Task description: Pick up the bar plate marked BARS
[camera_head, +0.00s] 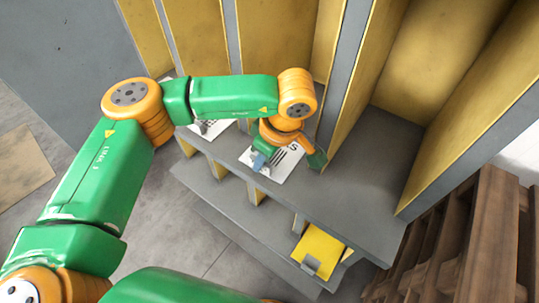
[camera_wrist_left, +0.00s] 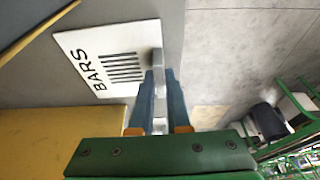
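The bar plate (camera_wrist_left: 124,38) is a white panel with black BARS lettering and a row of dark stripes. It lies on a grey ledge, and its lettering is partly hidden by my left arm in the head view (camera_head: 285,168). A small grey block (camera_wrist_left: 157,59) shows at the plate's edge. My left gripper (camera_head: 259,161) is over that edge in the head view. In the left wrist view its two blue fingers (camera_wrist_left: 160,72) are apart, with their tips at the grey block. I cannot tell whether they touch it. My right gripper is not in view.
Another white plate (camera_head: 212,128) lies farther left on the grey ledge (camera_head: 365,215). Tall yellow-faced bays with grey dividers (camera_head: 345,65) rise behind. A yellow plate (camera_head: 318,248) sits below at the front. Brown wooden slats (camera_head: 480,245) stand at the right.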

